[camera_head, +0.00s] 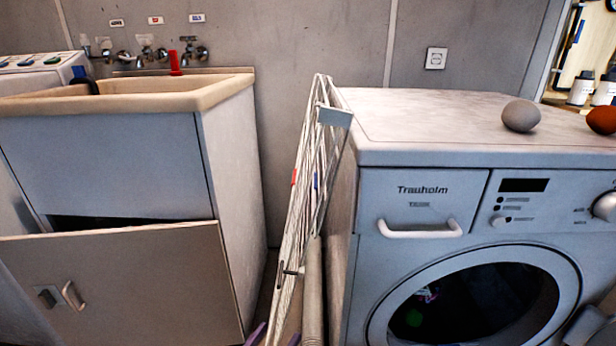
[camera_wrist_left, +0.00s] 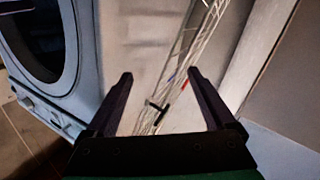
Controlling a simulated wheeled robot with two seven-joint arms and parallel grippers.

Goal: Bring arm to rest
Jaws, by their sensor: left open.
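My left gripper (camera_wrist_left: 158,82) is open in the left wrist view, its two dark fingers apart with nothing held between them. In the head view only the purplish tips of the left gripper (camera_head: 275,338) seem to show, at the bottom edge in front of the drying rack. The folded white wire drying rack (camera_head: 300,200) stands upright between the washer and the sink cabinet. It also shows beyond my fingers in the left wrist view (camera_wrist_left: 188,55); whether they touch it I cannot tell. My right gripper is not in view.
The washing machine (camera_head: 365,190) stands close on the right, with a grey ball (camera_head: 520,115) and a rust-red ball (camera_head: 602,120) on top. The sink cabinet (camera_head: 228,170) stands left, its front panel (camera_head: 130,280) tilted outward. The gap between them is narrow.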

